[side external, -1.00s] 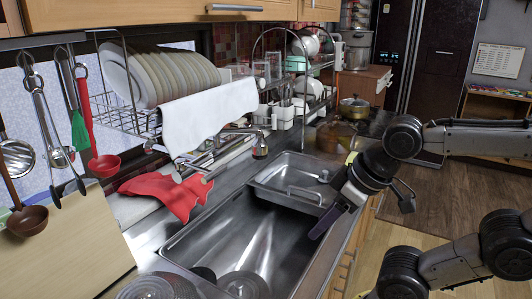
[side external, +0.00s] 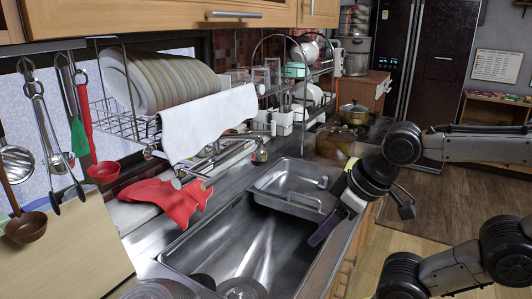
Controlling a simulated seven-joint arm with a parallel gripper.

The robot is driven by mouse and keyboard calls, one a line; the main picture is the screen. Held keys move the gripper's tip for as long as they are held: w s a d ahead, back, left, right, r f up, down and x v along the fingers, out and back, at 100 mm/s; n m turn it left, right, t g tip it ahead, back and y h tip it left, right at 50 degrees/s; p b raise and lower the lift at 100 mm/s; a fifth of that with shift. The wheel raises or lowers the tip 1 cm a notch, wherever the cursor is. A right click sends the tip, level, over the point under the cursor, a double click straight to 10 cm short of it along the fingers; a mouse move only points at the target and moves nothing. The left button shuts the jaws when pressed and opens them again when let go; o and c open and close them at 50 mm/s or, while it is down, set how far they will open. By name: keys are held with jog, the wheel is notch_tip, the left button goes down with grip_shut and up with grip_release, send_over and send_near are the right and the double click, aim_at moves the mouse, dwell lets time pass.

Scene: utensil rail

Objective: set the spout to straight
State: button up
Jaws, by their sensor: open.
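The metal faucet's spout (side external: 259,152) shows behind the sink, its end hanging near the back edge by the inset tray. It runs to the right along the wall side, partly hidden under the white towel. Faucet metalwork (side external: 187,178) shows below the towel, above the red cloth. My gripper (side external: 320,234) is open and empty, with dark fingers above the sink's front right rim. It is well apart from the spout, to its right and nearer the front. The finger gap is hard to see from this side.
The steel sink (side external: 225,232) has a metal tray (side external: 290,184) across its far end. A dish rack with plates (side external: 160,80) and a white towel (side external: 210,122) hangs over the faucet. Utensils (side external: 85,125) hang at left.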

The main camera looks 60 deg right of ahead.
jog(key=shift+w, duration=0.1)
jog(key=c, duration=0.4)
jog(key=w+r+m+t, duration=0.1)
jog(key=w, duration=0.1)
jog(key=w+r+m+t, duration=0.1)
jog(key=w+r+m, duration=0.1)
jog(key=shift+t, duration=0.3)
grip_shut()
jog(key=w+d+r+m+t+h, duration=0.2)
jog(key=w+d+r+m+t, duration=0.3)
jog(key=w, duration=0.3)
jog(key=w+d+r+m+t+h, duration=0.1)
jog(key=w+d+r+m+t, duration=0.1)
jog(key=w+r+m+t, duration=0.4)
jog(key=w+d+f+m+g+h, duration=0.1)
jog(key=d+f+m+g+h, duration=0.15)
jog(key=d+f+m, duration=0.5)
jog(key=d+f+m+g+h, duration=0.1)
jog(key=d+f+m+h, duration=0.3)
jog(key=d, duration=0.6)
jog(key=w+d+n, duration=0.1)
jog(key=w, duration=0.7)
jog(key=shift+d+f, duration=0.2)
